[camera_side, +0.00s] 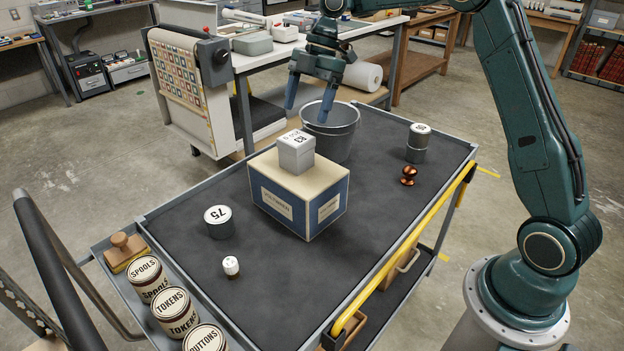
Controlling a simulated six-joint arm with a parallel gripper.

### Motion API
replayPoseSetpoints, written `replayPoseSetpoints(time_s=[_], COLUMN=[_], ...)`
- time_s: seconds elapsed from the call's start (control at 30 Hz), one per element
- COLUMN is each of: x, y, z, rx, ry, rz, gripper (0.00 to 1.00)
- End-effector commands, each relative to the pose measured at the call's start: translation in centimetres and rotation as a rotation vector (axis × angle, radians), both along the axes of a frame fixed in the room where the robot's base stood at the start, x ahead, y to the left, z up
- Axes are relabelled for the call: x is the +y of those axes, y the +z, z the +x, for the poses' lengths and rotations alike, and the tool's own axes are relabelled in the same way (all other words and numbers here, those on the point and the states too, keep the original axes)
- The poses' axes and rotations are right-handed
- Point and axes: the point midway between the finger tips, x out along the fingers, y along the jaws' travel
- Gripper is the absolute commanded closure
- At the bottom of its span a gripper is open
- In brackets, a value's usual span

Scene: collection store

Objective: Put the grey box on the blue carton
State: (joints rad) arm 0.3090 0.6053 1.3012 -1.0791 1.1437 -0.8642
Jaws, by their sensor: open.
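The grey box (296,153) is a small light-grey cube with dark markings on its lid. It sits upright on top of the blue carton (284,209), a larger blue-sided box with a tan top and pale labels, standing on the cart's dark mat. My gripper (308,112) is open and empty. It hangs behind and above the grey box, apart from it, with its blue fingers pointing down in front of the metal bucket (334,133).
On the cart (376,255) stand a cylinder marked 75 (218,221), a small white-topped piece (231,267), a copper knob (408,176) and stacked grey cylinders (417,143). A side tray holds labelled tins (173,309) and a wooden stamp (125,250). The front right mat is clear.

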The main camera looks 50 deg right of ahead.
Motion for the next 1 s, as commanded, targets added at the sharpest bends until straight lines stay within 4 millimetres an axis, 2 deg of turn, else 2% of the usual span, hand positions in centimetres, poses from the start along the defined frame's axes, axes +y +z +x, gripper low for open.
replayPoseSetpoints(time_s=[0.43, 1.0], x=[-0.9, -1.0], y=[2.1, 2.3], z=[0.0, 0.0], rx=[0.000, 0.001], ry=[0.001, 0.000], rz=[0.001, -0.001], gripper=[0.22, 0.22])
